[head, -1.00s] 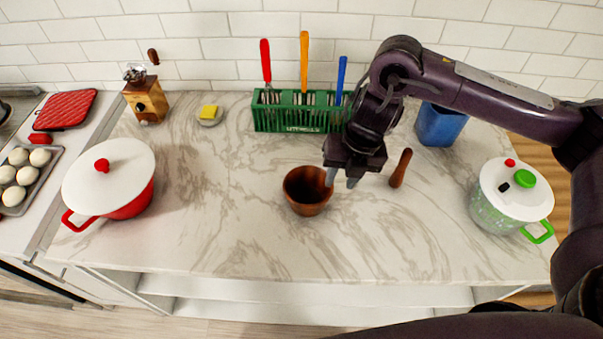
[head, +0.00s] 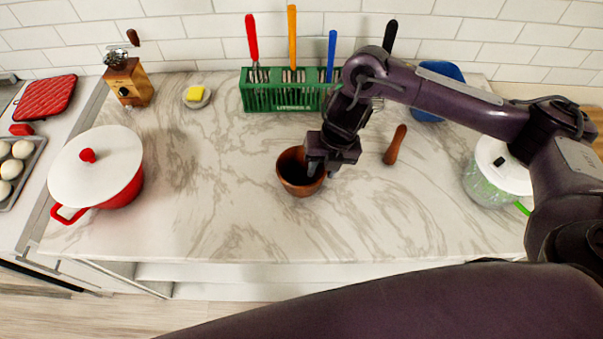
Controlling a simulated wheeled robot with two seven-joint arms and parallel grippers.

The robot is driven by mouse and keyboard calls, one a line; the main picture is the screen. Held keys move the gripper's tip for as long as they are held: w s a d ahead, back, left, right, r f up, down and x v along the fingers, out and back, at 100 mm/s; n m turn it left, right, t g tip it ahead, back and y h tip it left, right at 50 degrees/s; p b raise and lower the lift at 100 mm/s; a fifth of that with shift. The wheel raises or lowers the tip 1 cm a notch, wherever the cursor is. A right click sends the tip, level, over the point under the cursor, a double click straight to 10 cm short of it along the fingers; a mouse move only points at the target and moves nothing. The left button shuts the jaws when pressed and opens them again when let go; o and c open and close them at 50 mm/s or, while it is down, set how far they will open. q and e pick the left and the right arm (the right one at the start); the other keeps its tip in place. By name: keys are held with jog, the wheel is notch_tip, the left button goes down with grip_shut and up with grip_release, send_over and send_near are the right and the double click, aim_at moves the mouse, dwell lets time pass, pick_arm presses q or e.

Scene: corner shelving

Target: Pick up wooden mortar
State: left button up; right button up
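The wooden mortar (head: 292,184), a reddish-brown round bowl, stands upright on the marble counter near the middle of the head view. My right gripper (head: 322,170) points down at its right side. One fingertip is over or inside the mouth and the other is outside the right rim. The fingers are apart, with the rim seemingly between them; I cannot tell whether they touch it. The gripper hides part of the rim. A wooden pestle (head: 395,146) lies to the right. My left gripper is not in view.
A green utensil rack (head: 265,97) stands behind the mortar, and a blue container (head: 447,72) stands behind my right arm. A red pot (head: 122,192) is left, a white-lidded pot (head: 490,187) right. The counter left of and in front of the mortar is clear.

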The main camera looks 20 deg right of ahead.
grip_shut()
dwell(0.5)
